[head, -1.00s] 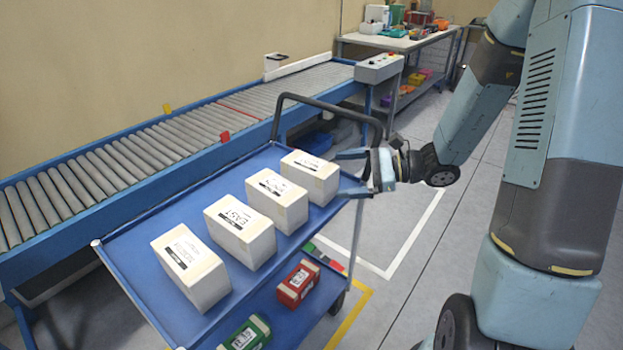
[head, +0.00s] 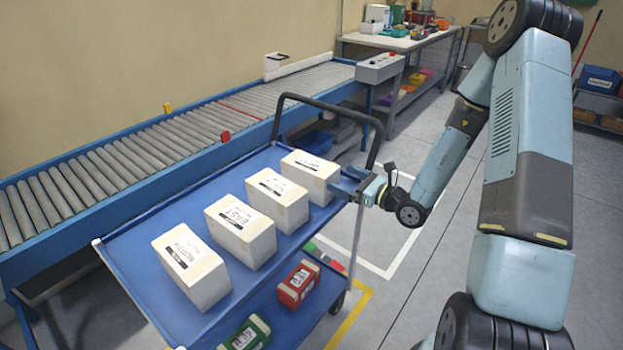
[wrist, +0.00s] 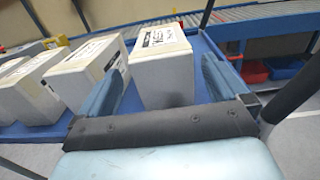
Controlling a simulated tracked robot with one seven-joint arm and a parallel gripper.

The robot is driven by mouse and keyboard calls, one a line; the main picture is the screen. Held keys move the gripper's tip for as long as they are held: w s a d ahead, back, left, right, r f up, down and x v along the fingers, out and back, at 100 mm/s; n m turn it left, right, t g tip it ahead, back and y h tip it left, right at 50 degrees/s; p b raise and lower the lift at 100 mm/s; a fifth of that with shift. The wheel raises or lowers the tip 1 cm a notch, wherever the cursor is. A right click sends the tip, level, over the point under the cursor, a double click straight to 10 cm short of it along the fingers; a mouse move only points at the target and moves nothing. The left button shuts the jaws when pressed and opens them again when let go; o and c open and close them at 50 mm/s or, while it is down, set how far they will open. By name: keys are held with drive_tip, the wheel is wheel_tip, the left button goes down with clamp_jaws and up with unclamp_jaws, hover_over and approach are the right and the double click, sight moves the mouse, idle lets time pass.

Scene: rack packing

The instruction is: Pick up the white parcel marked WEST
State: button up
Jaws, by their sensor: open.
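Several white parcels stand in a row on the blue top shelf of a cart (head: 142,290). The farthest white parcel (head: 311,184) carries a label that appears to read WEST in the wrist view, though it is partly blurred. My gripper (head: 342,186) is at the right end of this parcel. In the wrist view my gripper (wrist: 160,75) is open, with the parcel (wrist: 165,85) between its two fingers. The left finger is close to the neighbouring white parcel (wrist: 85,75). I cannot tell whether either finger touches a parcel.
The parcel marked EAST (head: 241,235) and the one marked NORTH (head: 190,270) stand nearer. The cart's dark handle (head: 335,108) rises behind the farthest parcel. A roller conveyor (head: 110,165) runs behind.

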sight(319, 167)
drive_tip(key=x, duration=0.9)
drive_tip(key=shift+w+a, duration=0.2)
drive_tip(key=shift+a, duration=0.05)
drive_tip(key=shift+c, duration=0.2)
drive_tip(key=c, duration=1.4)
